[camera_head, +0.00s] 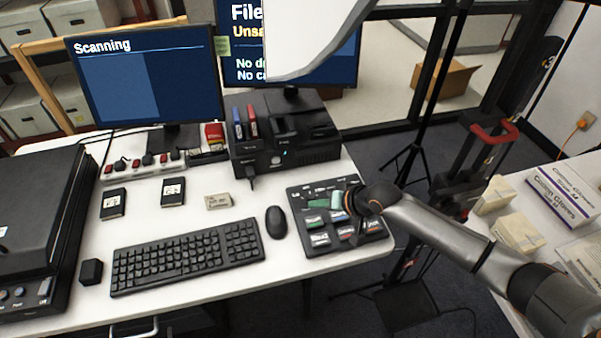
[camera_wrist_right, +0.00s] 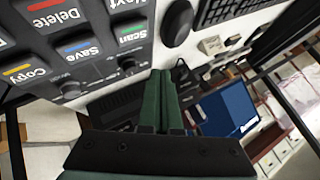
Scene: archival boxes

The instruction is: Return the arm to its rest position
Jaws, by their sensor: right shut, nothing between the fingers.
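My right arm (camera_head: 440,222) reaches in from the right in the head view. Its green-fingered right gripper (camera_head: 335,200) is over the black button panel (camera_head: 308,243) at the right end of the desk. In the right wrist view the right gripper (camera_wrist_right: 161,100) has its two green fingers together with nothing between them. The panel's labelled buttons (camera_wrist_right: 85,48), such as Save, Scan and Delete, show beside the fingers. I cannot tell whether the fingertips touch the panel. My left gripper does not show.
A mouse (camera_head: 277,222) and a keyboard (camera_head: 188,256) lie left of the panel. A black drive box (camera_head: 290,150) stands behind it. A monitor (camera_head: 146,80) reads "Scanning". A side table at the right holds a glove box (camera_head: 562,195). A stand with a red handle (camera_head: 494,132) is between the tables.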

